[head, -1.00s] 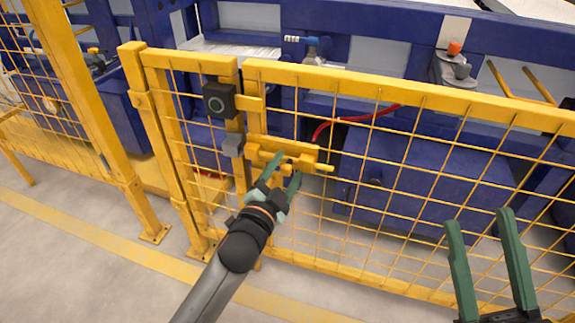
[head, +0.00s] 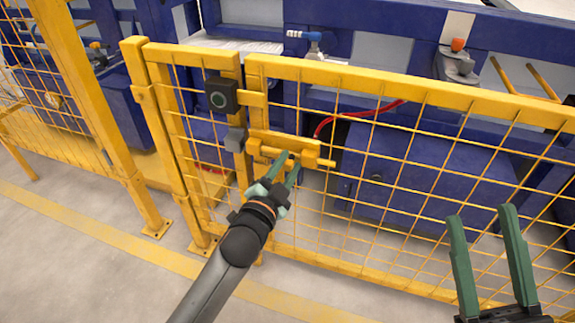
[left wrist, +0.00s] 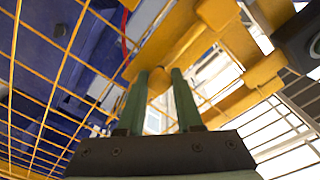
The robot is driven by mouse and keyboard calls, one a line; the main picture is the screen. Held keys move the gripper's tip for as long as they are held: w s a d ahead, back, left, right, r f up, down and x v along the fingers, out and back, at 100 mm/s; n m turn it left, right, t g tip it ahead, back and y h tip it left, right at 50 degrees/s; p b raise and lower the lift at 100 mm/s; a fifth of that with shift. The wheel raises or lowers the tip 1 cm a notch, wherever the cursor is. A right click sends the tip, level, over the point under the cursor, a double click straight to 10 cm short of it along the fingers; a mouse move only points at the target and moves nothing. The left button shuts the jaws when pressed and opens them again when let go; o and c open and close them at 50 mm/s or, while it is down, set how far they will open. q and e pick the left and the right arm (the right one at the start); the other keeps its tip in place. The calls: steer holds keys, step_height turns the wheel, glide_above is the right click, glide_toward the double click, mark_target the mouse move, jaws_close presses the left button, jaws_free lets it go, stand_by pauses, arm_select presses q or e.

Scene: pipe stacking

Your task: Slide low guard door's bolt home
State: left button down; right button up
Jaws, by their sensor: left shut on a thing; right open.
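The low guard door (head: 420,95) is a yellow frame with wire mesh. Its yellow bolt (head: 328,163) lies across the door's left side in a yellow housing (head: 285,141), its right end sticking out. A grey block (head: 235,139) sits on the upright left of the housing; I cannot tell whether the bolt's left end enters it. My left gripper (head: 288,165) is shut on the bolt's knob, mostly hidden by the fingers. In the left wrist view the yellow knob (left wrist: 158,82) is between the fingertips (left wrist: 158,88). My right gripper (head: 487,230) is open and empty at lower right.
A black box with a green ring (head: 221,96) is mounted above the grey block; it also shows in the left wrist view (left wrist: 308,42). A yellow post (head: 85,95) stands at left. Blue machinery (head: 420,180) is behind the mesh. The floor in front is clear.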

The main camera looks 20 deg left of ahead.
mark_target(267, 151)
stand_by(0.9)
arm_select(q)
steer(key=shift+a+r+p, duration=0.1)
steer(key=shift+a+p, duration=0.2)
steer(key=shift+p, duration=0.05)
steer(key=a+p, duration=0.3)
steer(key=a, duration=0.2)
steer(key=shift+w+a, duration=0.1)
steer(key=shift+a, duration=0.15)
steer(key=c, duration=0.6)
jaws_free()
steer(key=shift+a, duration=0.1)
